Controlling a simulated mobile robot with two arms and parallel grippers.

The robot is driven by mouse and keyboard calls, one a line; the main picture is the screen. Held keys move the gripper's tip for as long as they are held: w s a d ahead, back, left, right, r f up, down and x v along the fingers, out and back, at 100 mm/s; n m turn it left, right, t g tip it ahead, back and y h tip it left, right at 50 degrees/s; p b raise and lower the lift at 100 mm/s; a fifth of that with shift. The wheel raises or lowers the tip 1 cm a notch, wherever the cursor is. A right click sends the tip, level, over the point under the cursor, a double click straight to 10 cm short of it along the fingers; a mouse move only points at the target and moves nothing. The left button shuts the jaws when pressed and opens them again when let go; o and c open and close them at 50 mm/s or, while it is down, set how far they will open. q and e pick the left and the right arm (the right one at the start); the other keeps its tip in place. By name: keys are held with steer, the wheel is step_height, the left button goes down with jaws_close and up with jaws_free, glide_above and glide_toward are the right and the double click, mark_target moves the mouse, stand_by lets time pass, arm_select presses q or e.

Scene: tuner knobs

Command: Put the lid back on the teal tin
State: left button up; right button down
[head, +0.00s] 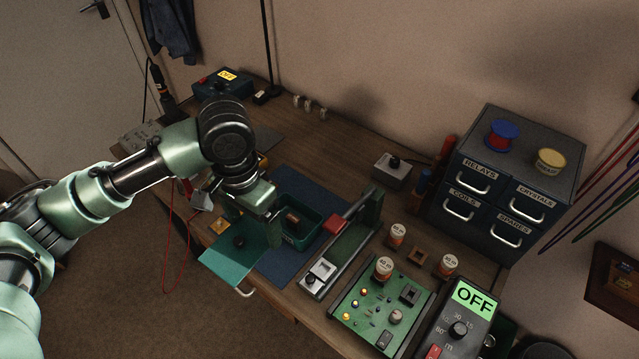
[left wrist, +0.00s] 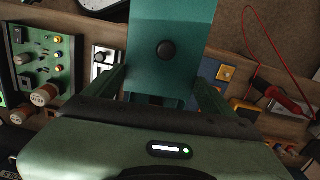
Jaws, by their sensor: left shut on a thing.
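The teal lid (head: 222,262), a flat plate with a black knob (head: 239,242), is held by my left gripper (head: 250,213). In the left wrist view the lid (left wrist: 185,20) lies between the two fingers (left wrist: 163,85), its knob facing the camera. In the head view the lid overlaps the table's front edge; its height above the table is hard to tell. The open teal tin (head: 316,212) stands on the blue mat, just right of the gripper, with a dark reddish-brown part (head: 292,219) inside. The gripper hides part of the tin's left side. My right gripper is not in view.
Right of the tin are a green slide fixture (head: 345,247) with a red block, a green circuit board (head: 352,318) and several labelled jars. A red cable (head: 173,235) hangs at the front left. Bare blue mat (head: 300,182) shows behind the tin.

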arm_select(q)
steer(key=w+d+f+m+p, duration=0.3)
steer(key=w+d+m+p, duration=0.5)
steer(key=m, duration=1)
steer(key=w+p, duration=0.1)
steer(key=p, duration=0.2)
steer(key=shift+d+m, duration=0.2)
steer(key=shift+m, duration=0.2)
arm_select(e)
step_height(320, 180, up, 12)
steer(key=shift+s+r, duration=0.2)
